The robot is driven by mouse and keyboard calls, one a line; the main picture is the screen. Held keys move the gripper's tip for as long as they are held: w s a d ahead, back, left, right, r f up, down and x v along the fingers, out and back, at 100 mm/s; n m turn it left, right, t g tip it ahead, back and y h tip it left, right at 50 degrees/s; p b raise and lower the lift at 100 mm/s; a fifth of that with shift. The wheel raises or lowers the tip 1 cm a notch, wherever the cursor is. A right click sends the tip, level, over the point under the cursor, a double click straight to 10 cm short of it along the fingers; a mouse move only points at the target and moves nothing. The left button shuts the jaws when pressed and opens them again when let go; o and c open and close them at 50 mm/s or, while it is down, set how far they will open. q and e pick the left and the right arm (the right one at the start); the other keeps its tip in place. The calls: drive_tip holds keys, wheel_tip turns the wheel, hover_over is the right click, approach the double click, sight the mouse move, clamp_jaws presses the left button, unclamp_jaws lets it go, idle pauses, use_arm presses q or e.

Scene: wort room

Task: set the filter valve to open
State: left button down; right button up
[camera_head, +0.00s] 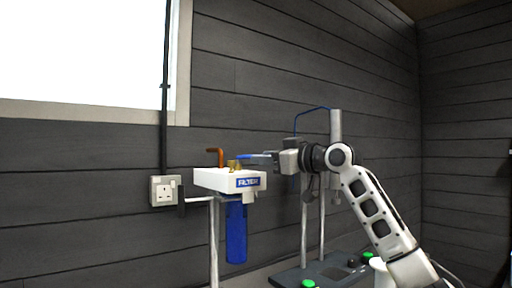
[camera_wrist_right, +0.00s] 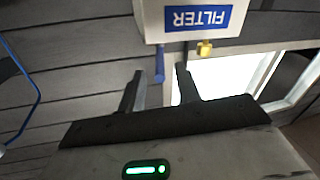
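The filter (camera_head: 212,181) is a white box with a blue FILTER label and a blue canister (camera_head: 236,232) hanging below it. It also shows upside down in the wrist view (camera_wrist_right: 152,22). A brass valve (camera_head: 234,166) sits on top, with a blue lever (camera_head: 252,156) lying about level and pointing right, towards my gripper. My right gripper (camera_head: 272,156) is at the lever's free end. In the wrist view its two fingers (camera_wrist_right: 160,80) are apart, with the blue lever (camera_wrist_right: 159,62) end between them and gaps on both sides. My left gripper is out of view.
A copper pipe (camera_head: 215,151) rises beside the valve. A wall socket (camera_head: 164,190) is to the left. A dark base (camera_head: 318,275) with upright posts and green buttons (camera_head: 308,284) stands below my right arm. A blue hose (camera_head: 312,109) arches behind the arm. A window (camera_head: 80,50) is at upper left.

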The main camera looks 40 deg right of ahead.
sight(247, 157)
drive_tip(key=w+p, duration=0.1)
drive_tip(key=w, duration=0.2)
drive_tip(key=shift+w+a, duration=0.15)
drive_tip(key=shift+a, duration=0.05)
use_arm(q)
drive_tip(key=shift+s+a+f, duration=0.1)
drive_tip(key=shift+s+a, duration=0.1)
use_arm(e)
drive_tip(key=shift+w, duration=0.2)
clamp_jaws()
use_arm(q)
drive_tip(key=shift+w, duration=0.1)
